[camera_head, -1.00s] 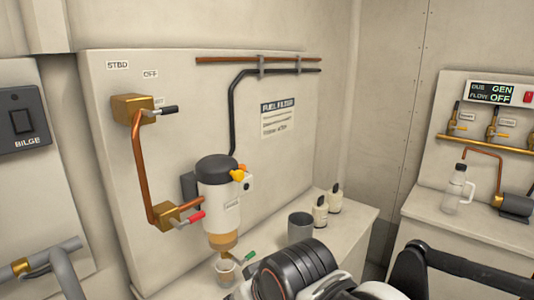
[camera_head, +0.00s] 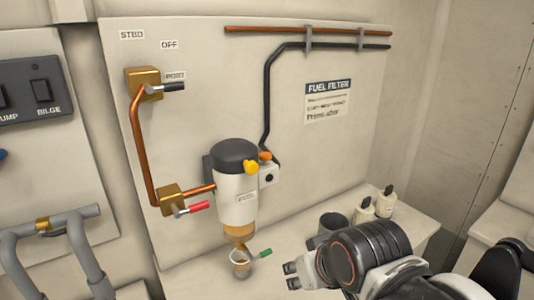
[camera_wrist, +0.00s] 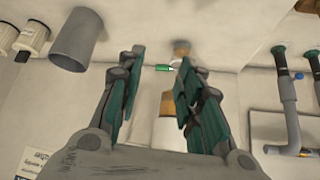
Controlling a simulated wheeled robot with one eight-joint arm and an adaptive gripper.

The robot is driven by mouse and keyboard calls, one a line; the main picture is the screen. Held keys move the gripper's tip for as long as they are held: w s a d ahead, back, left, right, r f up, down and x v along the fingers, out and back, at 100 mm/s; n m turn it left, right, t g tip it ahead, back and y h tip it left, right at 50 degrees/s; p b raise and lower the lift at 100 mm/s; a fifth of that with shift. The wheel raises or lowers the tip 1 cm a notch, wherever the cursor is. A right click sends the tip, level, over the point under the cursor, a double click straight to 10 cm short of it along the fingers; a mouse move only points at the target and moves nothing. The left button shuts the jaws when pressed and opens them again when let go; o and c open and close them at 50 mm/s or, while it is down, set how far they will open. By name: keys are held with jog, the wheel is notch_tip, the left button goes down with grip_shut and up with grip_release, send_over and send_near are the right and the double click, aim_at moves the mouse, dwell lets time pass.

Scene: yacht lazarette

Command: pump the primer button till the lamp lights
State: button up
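The fuel filter (camera_head: 238,192) has a dark cap, a white body and an amber bowl. A yellow knob (camera_head: 251,167) is at its cap, with an orange button-like part (camera_head: 265,156) just right of it. Below that, a small pale box (camera_head: 267,177) carries a dark round spot, not lit; I cannot tell if it is the lamp. My gripper (camera_head: 290,275) is open and empty, low and right of the filter, apart from it. The wrist view shows the filter upside down (camera_wrist: 168,130) beyond the parted green-padded fingers (camera_wrist: 159,62). The cap is hidden there.
A small cup (camera_head: 241,265) stands under the filter beside a green-handled drain (camera_head: 263,254). A red-handled valve (camera_head: 190,208) and copper pipe (camera_head: 140,140) are left of the filter.

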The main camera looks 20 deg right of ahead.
jog(key=shift+c, duration=0.5)
jog(key=shift+a+r, duration=0.1)
jog(key=c, duration=0.4)
jog(key=shift+n+g, duration=0.6)
jog(key=shift+g, duration=0.2)
jog(key=w+r+p, duration=0.3)
jog(key=r+p, duration=0.1)
jog(key=r, duration=0.1)
jog(key=w+r+p, duration=0.2)
jog(key=r+p, duration=0.3)
jog(key=r, duration=0.1)
jog(key=w+r+p, duration=0.3)
jog(key=r+p, duration=0.2)
jog(key=shift+w+r, duration=0.25)
jog(key=shift+w, duration=0.05)
grip_shut()
jog(key=w+r+n+g+p, duration=0.1)
jog(key=w+r+g+p, duration=0.1)
jog(key=w+r+p, duration=1.2)
jog(key=shift+w+r+n+y+p, duration=0.3)
jog(key=shift+r+n+p, duration=0.15)
jog(key=shift+p, duration=2)
jog(key=shift+a, duration=0.1)
